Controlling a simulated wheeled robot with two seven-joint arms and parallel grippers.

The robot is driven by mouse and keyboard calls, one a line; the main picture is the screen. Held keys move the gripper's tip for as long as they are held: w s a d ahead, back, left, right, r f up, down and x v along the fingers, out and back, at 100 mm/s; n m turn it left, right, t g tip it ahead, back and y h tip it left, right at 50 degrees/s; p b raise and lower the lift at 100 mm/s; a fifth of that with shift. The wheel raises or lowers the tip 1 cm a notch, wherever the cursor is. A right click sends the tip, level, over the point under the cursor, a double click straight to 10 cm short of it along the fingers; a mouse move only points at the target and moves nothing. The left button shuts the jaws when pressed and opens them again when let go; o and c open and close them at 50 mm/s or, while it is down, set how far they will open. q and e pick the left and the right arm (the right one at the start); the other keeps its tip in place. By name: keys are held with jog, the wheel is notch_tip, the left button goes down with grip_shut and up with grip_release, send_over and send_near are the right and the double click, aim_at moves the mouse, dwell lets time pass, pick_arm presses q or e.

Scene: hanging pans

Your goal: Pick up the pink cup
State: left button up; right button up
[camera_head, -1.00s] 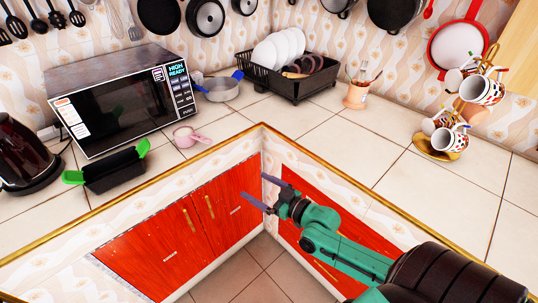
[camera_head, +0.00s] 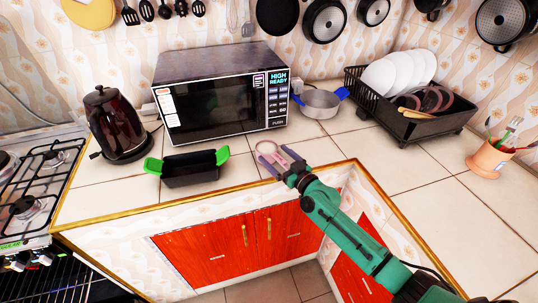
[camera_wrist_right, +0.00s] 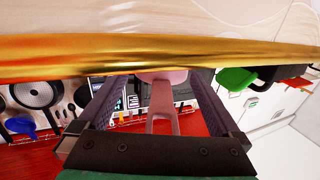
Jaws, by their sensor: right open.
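The pink cup (camera_head: 267,148) is on the tiled counter near its front edge, in front of the microwave's right end. My right gripper (camera_head: 278,161) is over the counter edge, open, its fingers reaching to the cup and partly hiding it. In the right wrist view, the cup's long pink handle (camera_wrist_right: 164,122) lies between the two spread fingers, with space on both sides. The golden counter edge hides part of the cup body there. My left gripper is not in view.
The microwave (camera_head: 221,98) stands behind the cup. A black pan with green handles (camera_head: 190,169) is to its left and a grey pot with blue handles (camera_head: 320,104) behind right. A kettle (camera_head: 115,122) and a dish rack (camera_head: 420,118) stand farther out. The golden counter edge (camera_head: 200,198) runs in front.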

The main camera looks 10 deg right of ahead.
jog(key=shift+s, duration=0.1)
jog(key=shift+s+r, duration=0.15)
jog(key=shift+c, duration=1.2)
grip_shut()
